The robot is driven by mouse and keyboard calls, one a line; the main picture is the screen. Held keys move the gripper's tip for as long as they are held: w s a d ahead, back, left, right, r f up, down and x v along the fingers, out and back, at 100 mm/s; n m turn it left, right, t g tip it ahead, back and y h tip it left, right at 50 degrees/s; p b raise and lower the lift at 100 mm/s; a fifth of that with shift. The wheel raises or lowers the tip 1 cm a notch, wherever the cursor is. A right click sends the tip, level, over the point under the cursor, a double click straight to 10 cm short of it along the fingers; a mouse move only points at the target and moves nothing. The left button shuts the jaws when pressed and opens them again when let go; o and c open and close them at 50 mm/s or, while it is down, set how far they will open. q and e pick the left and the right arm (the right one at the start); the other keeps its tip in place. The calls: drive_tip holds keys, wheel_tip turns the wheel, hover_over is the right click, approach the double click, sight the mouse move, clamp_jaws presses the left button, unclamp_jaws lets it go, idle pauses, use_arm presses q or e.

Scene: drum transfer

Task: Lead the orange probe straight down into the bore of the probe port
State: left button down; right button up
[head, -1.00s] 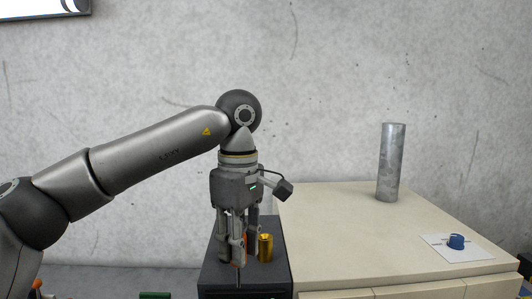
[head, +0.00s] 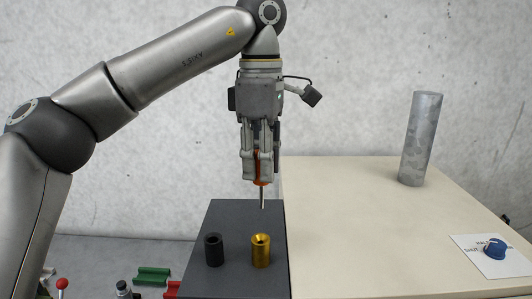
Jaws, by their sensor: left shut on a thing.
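My left gripper (head: 258,176) points down and is shut on the orange probe (head: 261,183). Its fingers cover most of the orange body, and a thin metal tip shows below them. The probe hangs upright in the air. Below its tip in the picture stands a brass cylinder (head: 261,252) with a funnel-like opening on top. A black cylinder (head: 213,250) with a round hole stands to its left. Both are on a dark box (head: 236,215). The tip is apart from both; its exact depth over the brass one is hard to judge. My right gripper is out of view.
A cream cabinet top (head: 350,220) adjoins the box on the right, with a tall grey metal cylinder (head: 420,140) and a blue knob on a white plate (head: 496,250).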

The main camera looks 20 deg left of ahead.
sight(260, 186)
use_arm(q)
drive_tip(key=shift+s+f, duration=0.9)
drive_tip(key=shift+s, duration=0.05)
drive_tip(key=f, duration=0.1)
drive_tip(key=w+f, duration=0.1)
drive_tip(key=f, duration=0.1)
drive_tip(key=shift+w, duration=0.1)
drive_tip(key=shift+f, duration=0.1)
drive_tip(key=shift+s, duration=0.25)
drive_tip(key=shift+w, duration=0.1)
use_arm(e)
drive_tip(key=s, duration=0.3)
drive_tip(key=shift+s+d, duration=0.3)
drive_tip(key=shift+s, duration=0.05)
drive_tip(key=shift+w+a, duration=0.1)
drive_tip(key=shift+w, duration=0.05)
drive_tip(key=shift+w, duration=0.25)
